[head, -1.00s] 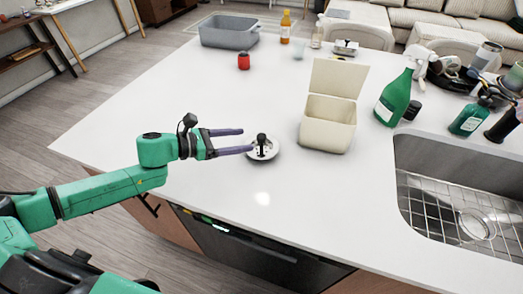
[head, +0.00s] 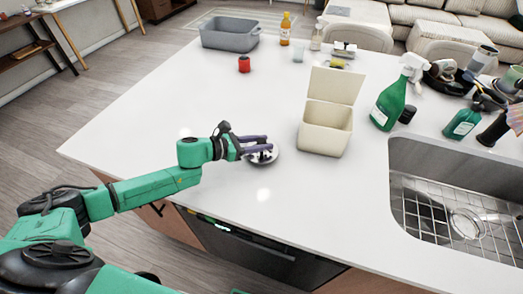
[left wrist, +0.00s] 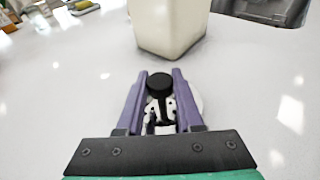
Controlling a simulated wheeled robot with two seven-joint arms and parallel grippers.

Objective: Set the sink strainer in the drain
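The sink strainer (head: 262,157) is a round, shiny metal disc with a black knob, on the white counter near its front edge. My left gripper (head: 269,143) has its two purple fingers on either side of the knob. In the left wrist view the gripper (left wrist: 160,80) brackets the strainer's black knob (left wrist: 160,84) closely and looks shut on it; the fingers hide part of the disc. The drain (head: 467,223) is a round fitting in the sink (head: 430,160) at the right, seen through a wire rack. My right gripper is not in view.
A cream lidded box (head: 325,128) stands open just right of the strainer. A green spray bottle (head: 391,100) and other bottles stand behind the sink. A red can (head: 244,64) and grey tub (head: 230,33) are farther back. The counter between box and front edge is clear.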

